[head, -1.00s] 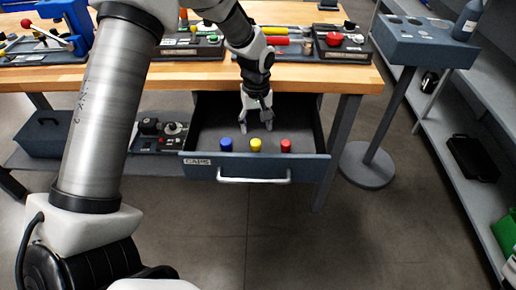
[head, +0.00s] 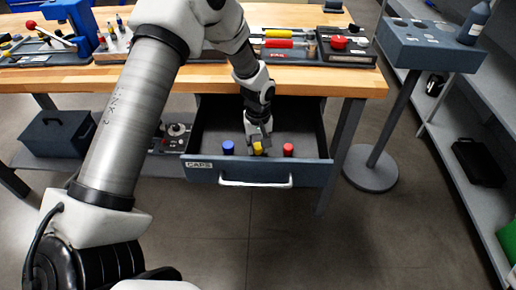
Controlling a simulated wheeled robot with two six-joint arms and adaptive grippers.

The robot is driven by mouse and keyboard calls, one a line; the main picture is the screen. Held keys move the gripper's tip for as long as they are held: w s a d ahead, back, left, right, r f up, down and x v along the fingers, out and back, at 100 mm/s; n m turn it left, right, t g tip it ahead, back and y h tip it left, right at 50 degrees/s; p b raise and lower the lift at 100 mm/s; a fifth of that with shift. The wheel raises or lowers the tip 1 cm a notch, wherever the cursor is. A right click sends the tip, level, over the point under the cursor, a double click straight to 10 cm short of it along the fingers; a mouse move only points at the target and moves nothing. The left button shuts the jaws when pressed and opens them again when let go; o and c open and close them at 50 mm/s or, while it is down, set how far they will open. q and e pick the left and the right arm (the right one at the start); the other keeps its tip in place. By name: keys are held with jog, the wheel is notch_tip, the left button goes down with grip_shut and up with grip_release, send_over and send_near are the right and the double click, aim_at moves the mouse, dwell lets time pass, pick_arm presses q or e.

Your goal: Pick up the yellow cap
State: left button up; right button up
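The yellow cap (head: 258,149) is in the open drawer labelled CAPS (head: 255,175), near its front, between a blue cap (head: 228,148) on the left and a red cap (head: 288,150) on the right. My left gripper (head: 259,147) points down into the drawer at the yellow cap, its fingers beside the cap and partly covering it. Whether the fingers press on the cap is too small to tell. My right gripper is out of view.
The drawer hangs below a wooden workbench (head: 315,78) that carries trays of parts. A blue-grey stand with holes (head: 420,45) is at the right, with shelving beyond it. The drawer's back area (head: 215,115) and the floor in front are clear.

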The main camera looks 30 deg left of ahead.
aim_at(258, 146)
pick_arm(q)
notch_tip(258, 146, up, 10)
jog(key=shift+f, duration=0.1)
dwell(0.4)
